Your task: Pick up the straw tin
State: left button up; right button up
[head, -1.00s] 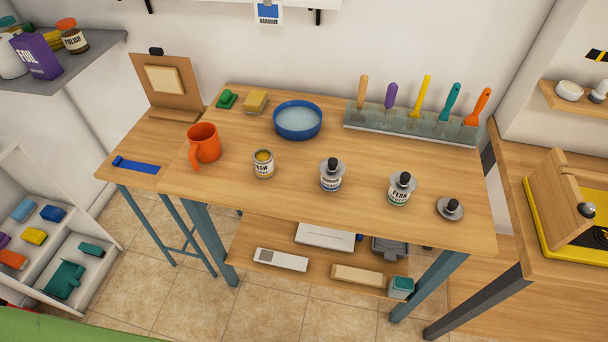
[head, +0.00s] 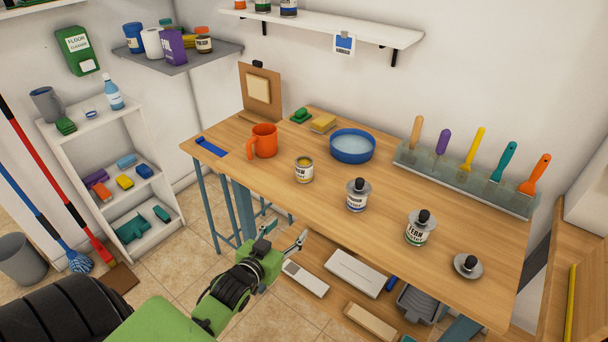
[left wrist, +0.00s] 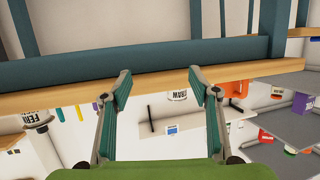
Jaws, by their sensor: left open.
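The straw tin (head: 304,169) is a small open tin with yellow contents and a pale label. It stands upright on the wooden table (head: 240,161) near the front edge, right of the orange mug. My left gripper (head: 283,238) is open and empty, in front of the table's front edge and lower than the tin, not touching it. In the left wrist view, which looks upside down, the open fingers (left wrist: 160,72) point at the table edge, and part of the straw tin (left wrist: 177,95) shows beyond it between them. My right gripper is not seen.
Orange mug (head: 263,141) and blue bowl (head: 352,146) stand near the tin. Two lidded tins (head: 357,197) (head: 418,230) and a loose knobbed lid (head: 467,266) are farther right. A lower shelf under the table holds boxes (head: 354,274). The table edge lies between gripper and tin.

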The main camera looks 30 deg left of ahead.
pick_arm(q)
jog(key=w+a+r+t, duration=0.2)
jog(key=a+r+t, duration=0.15)
jog(key=r, duration=0.35)
jog(key=b, duration=0.4)
send_near(301, 172)
jog(key=w, duration=0.3)
jog(key=shift+w+a+f+y, duration=0.2)
jog(key=shift+w+a+y, duration=0.1)
jog(key=shift+a+y, duration=0.1)
jog(key=shift+w+r, duration=0.1)
jog(key=shift+w, duration=0.5)
jog(key=w+b, duration=0.2)
jog(key=w, duration=0.1)
jog(key=w+b, duration=0.2)
jog(key=shift+w+a, duration=0.1)
jog(key=shift+a, duration=0.15)
jog(key=shift+r, duration=0.1)
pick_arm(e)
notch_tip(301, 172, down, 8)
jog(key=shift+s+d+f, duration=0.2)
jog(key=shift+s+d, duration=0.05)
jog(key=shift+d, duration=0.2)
pick_arm(q)
jog(key=c, duration=1.3)
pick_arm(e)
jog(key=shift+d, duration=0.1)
